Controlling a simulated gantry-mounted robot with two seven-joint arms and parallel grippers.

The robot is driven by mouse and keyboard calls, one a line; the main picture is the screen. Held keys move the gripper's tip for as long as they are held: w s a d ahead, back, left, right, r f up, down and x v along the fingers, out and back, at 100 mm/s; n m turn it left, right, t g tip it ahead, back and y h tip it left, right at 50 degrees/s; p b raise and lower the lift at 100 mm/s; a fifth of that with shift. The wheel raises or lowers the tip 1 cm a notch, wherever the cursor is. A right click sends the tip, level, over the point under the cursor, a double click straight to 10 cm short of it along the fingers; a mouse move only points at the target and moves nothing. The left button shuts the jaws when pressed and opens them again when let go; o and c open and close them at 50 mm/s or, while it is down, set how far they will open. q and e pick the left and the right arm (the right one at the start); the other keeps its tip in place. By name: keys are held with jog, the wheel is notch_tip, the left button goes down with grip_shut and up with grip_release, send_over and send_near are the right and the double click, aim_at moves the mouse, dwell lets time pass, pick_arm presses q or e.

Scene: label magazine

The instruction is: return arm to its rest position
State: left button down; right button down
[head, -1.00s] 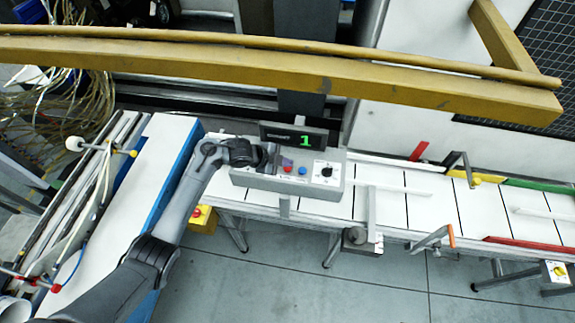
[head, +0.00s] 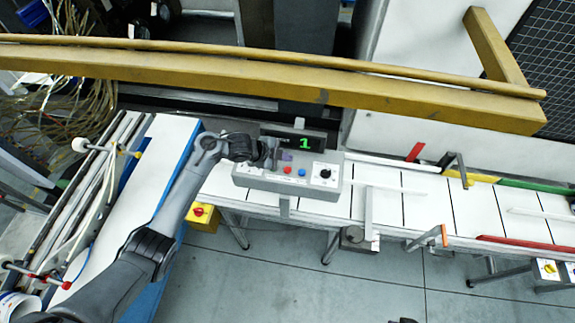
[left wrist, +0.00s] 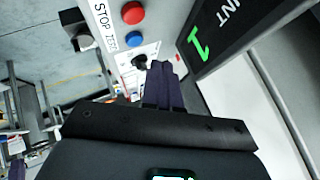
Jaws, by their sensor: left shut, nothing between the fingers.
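My left arm comes in from the left in the head view. Its gripper (head: 274,154) is at the left part of a grey control box (head: 315,190), in front of the box's display (head: 300,141). In the left wrist view the two dark fingers (left wrist: 164,84) are together with nothing between them. The box's red button (left wrist: 132,12), blue button (left wrist: 134,39) and black knob (left wrist: 138,62) lie beyond the fingers there. The display shows a green 1 (left wrist: 200,45). I cannot tell whether the fingers touch the box. My right gripper is not in view.
A long yellow beam (head: 280,84) crosses the upper head view. A white conveyor (head: 425,212) with rails runs right from the box. A white and blue bench (head: 158,145) lies under my left arm. A yellow switch box (head: 203,218) hangs below the conveyor. Grey floor is open in front.

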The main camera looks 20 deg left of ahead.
pick_arm(q)
jog(key=shift+r, duration=0.4)
jog(key=shift+s+f, duration=0.2)
jog(key=shift+f, duration=0.05)
jog(key=s+f+n+y, duration=0.2)
jog(key=s+n, duration=0.1)
jog(key=s, duration=0.3)
jog(key=s+f+n+y, duration=0.2)
jog(key=s+f+n, duration=0.1)
jog(key=s, duration=0.3)
jog(key=s+r+n+g, duration=0.1)
jog(key=s+r+n, duration=0.1)
jog(key=s, duration=0.6)
jog(key=s+a+r+n+g+y, duration=0.1)
jog(key=s+n, duration=0.3)
jog(key=s, duration=0.4)
jog(key=s+a+r+n+g+y, duration=0.1)
jog(key=s+r+n, duration=0.2)
jog(key=s, duration=0.5)
jog(key=shift+s+r+n, duration=0.25)
jog(key=shift+r+n, duration=0.1)
jog(key=shift+n, duration=0.05)
jog(key=shift+a, duration=0.1)
